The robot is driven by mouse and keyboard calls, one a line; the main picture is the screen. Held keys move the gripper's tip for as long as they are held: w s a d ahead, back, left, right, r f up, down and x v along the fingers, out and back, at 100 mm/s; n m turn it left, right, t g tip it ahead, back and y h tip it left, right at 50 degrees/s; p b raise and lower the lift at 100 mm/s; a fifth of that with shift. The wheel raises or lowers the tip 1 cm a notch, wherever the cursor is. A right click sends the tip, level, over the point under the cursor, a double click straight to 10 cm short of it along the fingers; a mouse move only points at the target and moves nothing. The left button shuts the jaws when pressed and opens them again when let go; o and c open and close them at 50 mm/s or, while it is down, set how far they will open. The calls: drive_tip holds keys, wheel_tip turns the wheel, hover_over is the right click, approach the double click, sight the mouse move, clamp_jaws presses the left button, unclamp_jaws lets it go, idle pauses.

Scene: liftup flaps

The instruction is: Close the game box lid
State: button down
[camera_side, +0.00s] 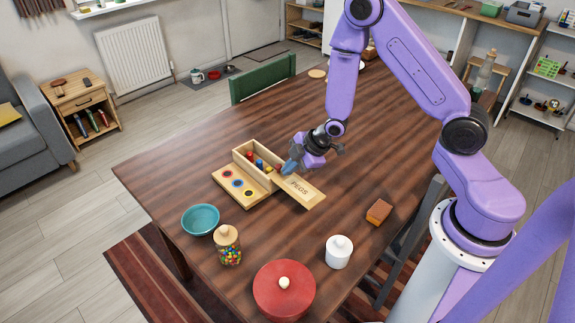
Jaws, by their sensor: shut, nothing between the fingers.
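The wooden game box (242,153) stands on the dark table with its top open and several coloured pegs (259,164) inside. A flat panel with coloured rings (238,185) lies at its front left side. The lid panel marked PEGS (302,190) extends from the box's right end toward the lower right, lying low and open. My gripper (291,167) is shut and empty, pointing down and left at the box's right end, just above the PEGS lid's inner edge. Whether it touches the box or the lid cannot be told.
A teal bowl (200,219), a jar of sweets (228,247), a red lidded pot (284,291), a white lidded jar (338,252) and an orange-brown block (378,211) stand nearer the front. The table behind the box is mostly clear. A green chair (262,79) stands beyond the table.

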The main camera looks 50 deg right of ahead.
drive_tip(key=shift+w+d+f, duration=0.15)
drive_tip(key=shift+w+d, duration=0.05)
drive_tip(key=shift+w, duration=0.55)
drive_tip(key=w, duration=0.5)
drive_tip(key=w+d, duration=0.1)
drive_tip(key=w, duration=0.9)
drive_tip(key=shift+w+d, duration=0.15)
drive_tip(key=shift+w, duration=0.25)
drive_tip(key=shift+s, duration=0.1)
